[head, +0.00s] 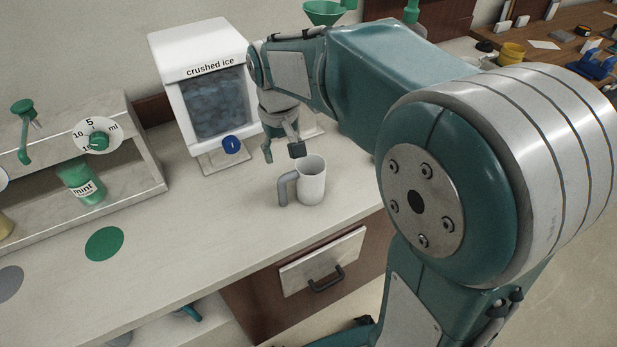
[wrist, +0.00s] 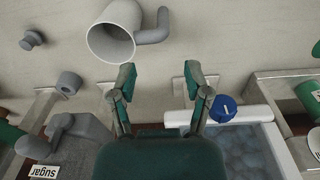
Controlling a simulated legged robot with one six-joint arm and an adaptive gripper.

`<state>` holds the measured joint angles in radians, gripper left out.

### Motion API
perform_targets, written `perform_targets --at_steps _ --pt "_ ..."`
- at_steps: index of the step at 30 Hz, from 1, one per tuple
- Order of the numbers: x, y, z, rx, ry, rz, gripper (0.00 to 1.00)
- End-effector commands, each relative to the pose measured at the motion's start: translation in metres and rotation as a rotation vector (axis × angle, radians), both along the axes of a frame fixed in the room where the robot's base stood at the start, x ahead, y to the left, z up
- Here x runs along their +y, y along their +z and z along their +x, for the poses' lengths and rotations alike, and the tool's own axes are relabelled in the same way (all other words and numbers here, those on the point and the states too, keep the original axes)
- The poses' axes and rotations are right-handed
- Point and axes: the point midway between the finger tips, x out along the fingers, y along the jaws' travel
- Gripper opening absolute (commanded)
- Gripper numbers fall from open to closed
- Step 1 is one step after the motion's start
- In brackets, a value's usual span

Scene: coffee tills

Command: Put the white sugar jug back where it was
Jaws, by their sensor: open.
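A white jug (head: 313,183) with a grey handle stands upright on the pale counter, in front of the crushed ice machine. The wrist view shows the jug (wrist: 108,40) from above, its open mouth towards me and its handle at the right. My gripper (head: 283,152) is open and empty, behind and left of the jug in the head view. In the wrist view the fingertips (wrist: 159,78) lie just below the jug's handle, with a gap between them and bare counter beyond. A sugar label (wrist: 44,171) shows at the lower left of the wrist view, beside grey dispenser parts.
The crushed ice machine (head: 212,95) with a blue knob (head: 231,145) stands close behind my gripper. A mint dispenser (head: 82,185) stands at the left. A green disc (head: 104,244) marks the counter. My arm hides the counter to the right. Counter left of the jug is clear.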

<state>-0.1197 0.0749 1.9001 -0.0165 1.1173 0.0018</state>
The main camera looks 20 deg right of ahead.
Motion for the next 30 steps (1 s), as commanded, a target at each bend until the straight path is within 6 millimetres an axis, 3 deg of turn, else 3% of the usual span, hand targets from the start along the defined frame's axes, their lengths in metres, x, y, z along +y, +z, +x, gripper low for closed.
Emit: perform_targets --at_steps 3,9,18,24,30 --pt "-0.011 0.021 -0.031 -0.075 -0.020 0.010 0.63" --pt "-0.026 0.041 -0.084 -0.195 -0.053 0.025 0.63" --pt "-0.043 0.043 -0.159 -0.372 -0.100 0.038 0.63" --pt "-0.047 0.036 -0.184 -0.436 -0.118 0.041 0.63" --pt "-0.047 0.034 -0.186 -0.441 -0.120 0.042 0.63"
